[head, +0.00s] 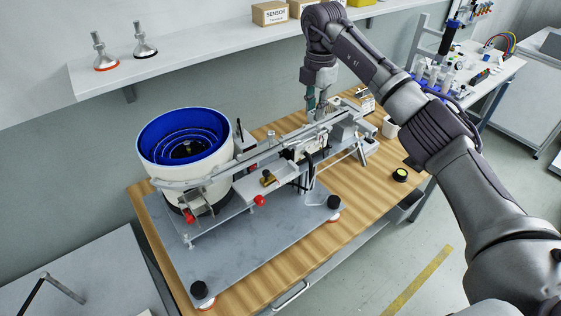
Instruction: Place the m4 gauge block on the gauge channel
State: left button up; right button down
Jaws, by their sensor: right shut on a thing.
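My right gripper (318,106) points down over the far side of the feeder assembly on the wooden bench. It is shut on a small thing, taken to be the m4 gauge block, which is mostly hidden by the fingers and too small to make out. The long metal rail (262,156) runs from the bowl feeder to the right, just below and in front of the gripper. I cannot tell which part of it is the gauge channel, or whether the held thing touches it. My left gripper is not in view.
A blue-lined bowl feeder (186,138) stands left on a grey base plate (270,231). A black-and-yellow round item (400,174) and a white cup (389,127) are to the right. A shelf (200,52) runs behind. The bench front (285,263) is clear.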

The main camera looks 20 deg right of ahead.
jog(key=shift+a+r+m, duration=0.15)
jog(key=shift+r+m, duration=0.05)
jog(key=shift+m, duration=0.1)
jog(key=p, duration=0.5)
send_over(283, 173)
notch_tip(283, 173, down, 6)
jog(key=shift+f, duration=0.25)
notch_tip(283, 173, down, 3)
jog(key=shift+s+f+p, duration=0.1)
jog(key=shift+p, duration=1)
jog(key=shift+f, duration=0.5)
jog(key=shift+f, duration=0.1)
jog(key=c, duration=1.1)
grip_release()
jog(key=shift+o, duration=0.2)
